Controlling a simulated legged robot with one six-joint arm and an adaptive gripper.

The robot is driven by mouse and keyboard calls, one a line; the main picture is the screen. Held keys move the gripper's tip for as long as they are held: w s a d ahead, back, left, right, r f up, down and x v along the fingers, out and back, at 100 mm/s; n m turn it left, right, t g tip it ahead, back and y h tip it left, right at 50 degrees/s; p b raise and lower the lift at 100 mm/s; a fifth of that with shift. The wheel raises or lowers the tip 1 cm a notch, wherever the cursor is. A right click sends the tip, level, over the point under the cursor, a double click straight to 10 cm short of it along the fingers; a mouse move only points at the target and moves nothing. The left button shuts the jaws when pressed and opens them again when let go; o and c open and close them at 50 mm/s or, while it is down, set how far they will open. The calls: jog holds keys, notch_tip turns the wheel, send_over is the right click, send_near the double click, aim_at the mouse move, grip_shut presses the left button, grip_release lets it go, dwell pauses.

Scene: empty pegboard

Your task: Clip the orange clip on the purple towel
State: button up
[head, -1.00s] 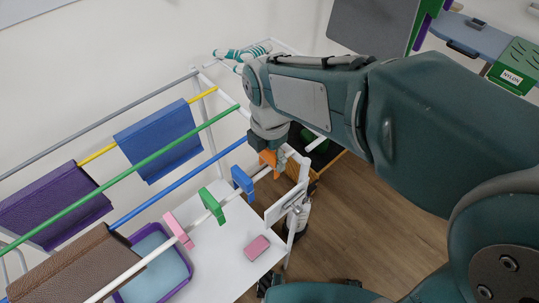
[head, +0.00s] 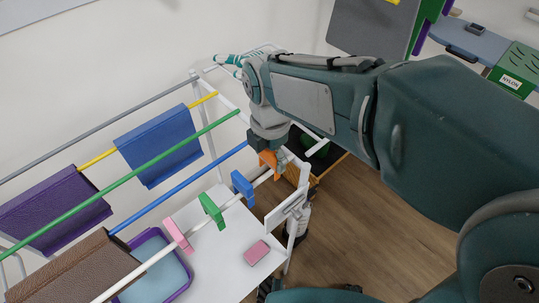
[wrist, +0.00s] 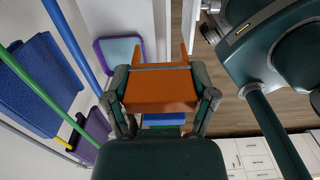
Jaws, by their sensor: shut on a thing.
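My gripper (head: 275,160) is shut on the orange clip (wrist: 160,90), which also shows in the head view (head: 268,158) at the right end of the white front bar. In the wrist view the clip sits between my two fingers, its prongs pointing away from me. In the head view I cannot tell whether the clip touches the bar. The purple towel (head: 55,208) hangs over the yellow bar at the far left, well away from my gripper. Part of the purple towel also shows in the wrist view (wrist: 90,135).
A blue towel (head: 158,145) and a brown towel (head: 75,270) hang on the rack. Pink (head: 177,235), green (head: 211,210) and blue (head: 242,187) clips sit on the white bar. Green (head: 150,165) and blue (head: 185,188) bars cross between my gripper and the purple towel. A purple-rimmed tray (head: 181,292) lies below.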

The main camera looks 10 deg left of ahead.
jog(key=shift+r, duration=0.1)
jog(key=shift+r, duration=2.15)
